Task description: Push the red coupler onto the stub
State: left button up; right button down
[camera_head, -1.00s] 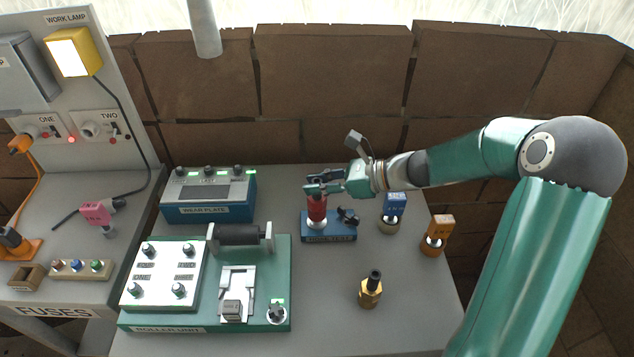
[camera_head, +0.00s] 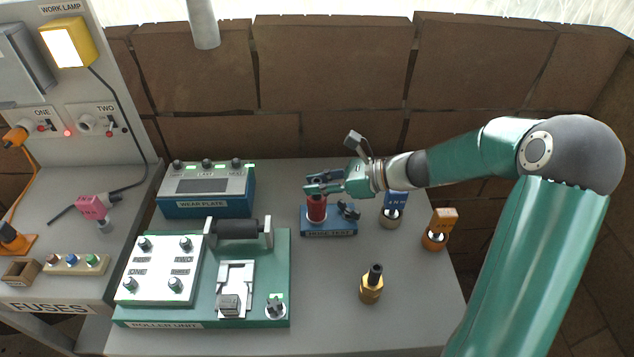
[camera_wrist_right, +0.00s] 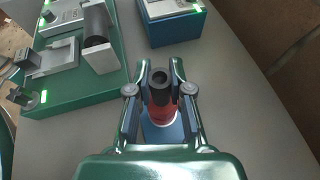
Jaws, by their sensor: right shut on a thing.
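The red coupler (camera_head: 316,211) stands upright over the blue hose seat block (camera_head: 328,234) in the head view. My right gripper (camera_head: 322,184) is shut on the coupler's upper part from the right. In the right wrist view the coupler (camera_wrist_right: 160,107) sits between the two fingers, with its dark open top facing the camera. The blue block (camera_wrist_right: 165,135) shows beneath it. The stub is hidden under the coupler, so I cannot tell how far down the coupler sits. My left gripper is not in view.
A small black fitting (camera_head: 348,211) sits on the block right beside the coupler. Blue (camera_head: 392,209) and orange (camera_head: 438,230) tagged parts and a brass fitting (camera_head: 371,284) stand to the right. The wear plate box (camera_head: 207,208) and roller unit (camera_head: 279,308) are left.

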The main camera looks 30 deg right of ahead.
jog(key=c, duration=1)
grip_release()
jog(key=v, duration=1.2)
